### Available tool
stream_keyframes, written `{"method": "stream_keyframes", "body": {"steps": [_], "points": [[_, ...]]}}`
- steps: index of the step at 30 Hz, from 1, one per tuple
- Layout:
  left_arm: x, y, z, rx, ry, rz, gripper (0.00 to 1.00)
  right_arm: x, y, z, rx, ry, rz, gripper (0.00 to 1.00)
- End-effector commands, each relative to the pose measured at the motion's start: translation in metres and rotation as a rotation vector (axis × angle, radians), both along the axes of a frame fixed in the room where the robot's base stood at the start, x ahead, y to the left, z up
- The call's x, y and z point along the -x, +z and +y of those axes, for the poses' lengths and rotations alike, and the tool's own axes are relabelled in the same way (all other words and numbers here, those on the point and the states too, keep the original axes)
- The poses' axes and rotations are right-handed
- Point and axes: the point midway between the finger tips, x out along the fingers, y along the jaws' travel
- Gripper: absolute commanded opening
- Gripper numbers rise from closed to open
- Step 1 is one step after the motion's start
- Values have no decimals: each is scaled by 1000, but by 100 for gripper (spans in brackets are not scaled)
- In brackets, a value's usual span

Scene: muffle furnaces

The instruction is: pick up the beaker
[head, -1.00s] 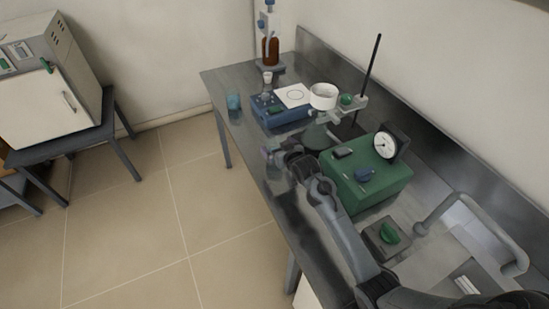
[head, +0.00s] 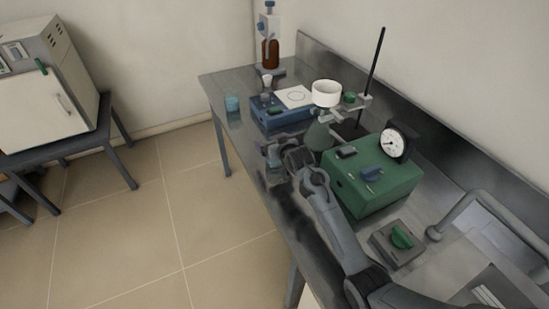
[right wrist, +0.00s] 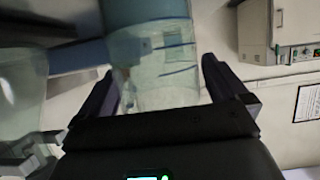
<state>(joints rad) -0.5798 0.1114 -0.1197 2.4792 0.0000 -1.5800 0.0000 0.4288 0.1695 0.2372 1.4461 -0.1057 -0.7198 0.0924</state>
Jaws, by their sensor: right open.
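A small light-blue beaker (head: 232,103) stands on the bench near its far left edge in the head view. My right gripper (head: 272,160) is over the bench's left edge, nearer than that beaker and apart from it in the picture. In the right wrist view a clear glass beaker with blue marks and a bluish end (right wrist: 155,65) shows between the fingers of my open right gripper (right wrist: 165,85). I cannot tell whether the fingers touch it or how deep it lies between them. My left gripper is not in view.
A blue instrument (head: 283,115) and a brown bottle (head: 270,52) stand behind the gripper. A stand with a white bowl (head: 326,93), a green box with a dial (head: 372,177) and a small grey control box (head: 398,243) line the right. A furnace (head: 45,105) stands far left.

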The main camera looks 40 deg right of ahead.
Motion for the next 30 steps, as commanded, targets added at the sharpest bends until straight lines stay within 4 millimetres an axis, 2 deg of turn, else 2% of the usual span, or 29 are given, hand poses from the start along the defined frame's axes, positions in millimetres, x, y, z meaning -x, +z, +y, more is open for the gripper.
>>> {"method": "stream_keyframes", "body": {"steps": [7, 24, 30], "points": [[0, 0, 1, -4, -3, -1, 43, 0, 1, 0, 0, 0, 0, 100], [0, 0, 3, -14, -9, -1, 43, 0, 1, 0, 0, 0, -2, 15], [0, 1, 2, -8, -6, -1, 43, 0, 2, 0, 0, 0, -2, 15]]}}
